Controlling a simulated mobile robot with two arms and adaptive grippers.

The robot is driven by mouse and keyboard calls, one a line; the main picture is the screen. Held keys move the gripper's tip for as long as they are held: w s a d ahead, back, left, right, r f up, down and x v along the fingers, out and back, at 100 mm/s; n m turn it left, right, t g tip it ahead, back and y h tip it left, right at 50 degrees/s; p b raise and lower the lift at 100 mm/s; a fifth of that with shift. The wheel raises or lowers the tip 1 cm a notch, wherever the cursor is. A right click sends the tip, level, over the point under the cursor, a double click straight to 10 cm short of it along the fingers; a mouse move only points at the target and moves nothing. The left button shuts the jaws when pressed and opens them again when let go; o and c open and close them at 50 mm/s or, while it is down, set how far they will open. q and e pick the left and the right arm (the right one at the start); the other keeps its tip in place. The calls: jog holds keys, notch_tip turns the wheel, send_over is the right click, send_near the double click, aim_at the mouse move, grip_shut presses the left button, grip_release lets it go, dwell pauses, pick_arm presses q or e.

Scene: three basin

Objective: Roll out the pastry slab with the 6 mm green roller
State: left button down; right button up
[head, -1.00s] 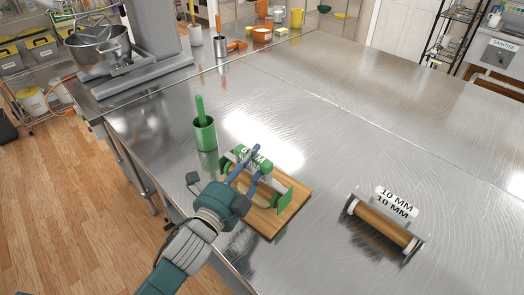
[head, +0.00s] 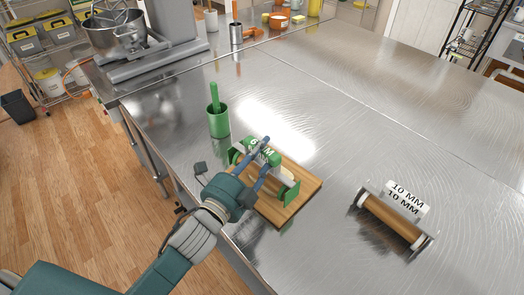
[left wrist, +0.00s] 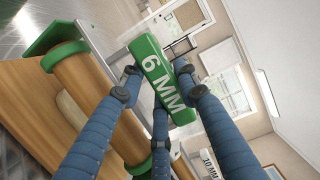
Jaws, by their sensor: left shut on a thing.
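The green roller (head: 291,194) with green end plates and a "6 MM" label stands over the wooden board (head: 300,202) on the steel table. My left gripper (head: 266,160) is shut on its green handle, which fills the middle of the left wrist view (left wrist: 163,80). The wooden barrel (left wrist: 92,98) shows there too, low over the board. Part of the pale pastry slab (head: 287,175) shows beyond the roller; the rest is hidden by the roller and my gripper. I cannot tell whether the barrel touches the pastry. My right gripper is not in view.
A second roller labelled "10 MM" (head: 393,220) lies to the right of the board. A green pot (head: 218,122) with a green-handled tool stands behind the board on the left. A mixer (head: 130,45) stands at the back left. The table's middle and right are mostly clear.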

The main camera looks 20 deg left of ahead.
pick_arm(q)
jog(key=shift+f+b, duration=0.2)
jog(key=shift+b, duration=0.1)
dwell(0.4)
jog(key=shift+f+b, duration=0.5)
jog(key=shift+f, duration=0.25)
jog(key=shift+w+d, duration=0.15)
jog(key=shift+w, duration=0.05)
jog(key=shift+w+d+f+p, duration=0.1)
jog(key=shift+w+d, duration=0.25)
jog(key=shift+w, duration=0.25)
jog(key=shift+w+d+r+p, duration=0.1)
jog(key=shift+w+d, duration=0.2)
jog(key=shift+w, duration=0.3)
jog(key=shift+w+d+f+p, duration=0.1)
jog(key=shift+w+d, duration=0.25)
jog(key=shift+w, duration=0.25)
jog(key=shift+d+x, duration=0.2)
jog(key=shift+x, duration=0.55)
jog(key=shift+d+x, duration=0.15)
jog(key=shift+x, duration=0.65)
jog(key=shift+s, duration=0.2)
jog(key=shift+p, duration=0.4)
